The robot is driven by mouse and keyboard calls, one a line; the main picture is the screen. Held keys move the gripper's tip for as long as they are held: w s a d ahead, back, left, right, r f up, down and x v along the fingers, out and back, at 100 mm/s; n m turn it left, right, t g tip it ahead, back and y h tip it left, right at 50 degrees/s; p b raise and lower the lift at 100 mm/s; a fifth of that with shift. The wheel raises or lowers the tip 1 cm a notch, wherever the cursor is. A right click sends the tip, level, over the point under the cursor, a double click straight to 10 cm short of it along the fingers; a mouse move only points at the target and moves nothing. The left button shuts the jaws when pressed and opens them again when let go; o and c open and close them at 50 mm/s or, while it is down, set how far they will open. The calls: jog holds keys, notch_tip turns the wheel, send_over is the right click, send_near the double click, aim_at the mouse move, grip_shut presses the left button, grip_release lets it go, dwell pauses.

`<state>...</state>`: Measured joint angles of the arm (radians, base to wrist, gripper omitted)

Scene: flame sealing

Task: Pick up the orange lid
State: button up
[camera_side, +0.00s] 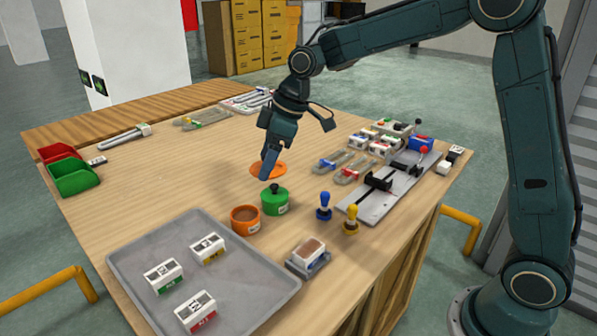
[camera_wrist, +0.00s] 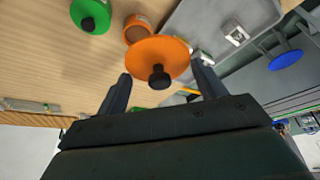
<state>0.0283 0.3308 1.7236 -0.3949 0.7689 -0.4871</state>
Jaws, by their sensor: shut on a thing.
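The orange lid (camera_side: 277,170) is a round disc with a black knob, seen in the wrist view (camera_wrist: 155,48). I cannot tell how far the lid is above the table. The orange pot (camera_side: 245,226) stands open with brown contents, nearer the tray. The lid partly covers this pot in the wrist view (camera_wrist: 135,34).
A green pot (camera_side: 275,204) with a black knob stands beside the orange pot. A grey tray (camera_side: 140,245) holds several labelled blocks. Blue (camera_side: 324,207) and yellow (camera_side: 351,222) stamps stand to the right. The table (camera_side: 180,165) left of my gripper is clear.

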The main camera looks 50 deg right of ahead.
jog(key=shift+w, duration=0.1)
dwell(0.6)
jog(key=w+a+f, duration=0.1)
jog(key=w+f, duration=0.7)
jog(key=shift+w+f, duration=0.15)
jog(key=shift+w, duration=0.1)
jog(key=shift+f, duration=0.2)
jog(key=shift+f, duration=3)
jog(key=shift+f, duration=0.2)
dwell(0.5)
jog(key=o, duration=1.1)
jog(key=shift+o, duration=0.2)
jog(key=shift+r, duration=0.1)
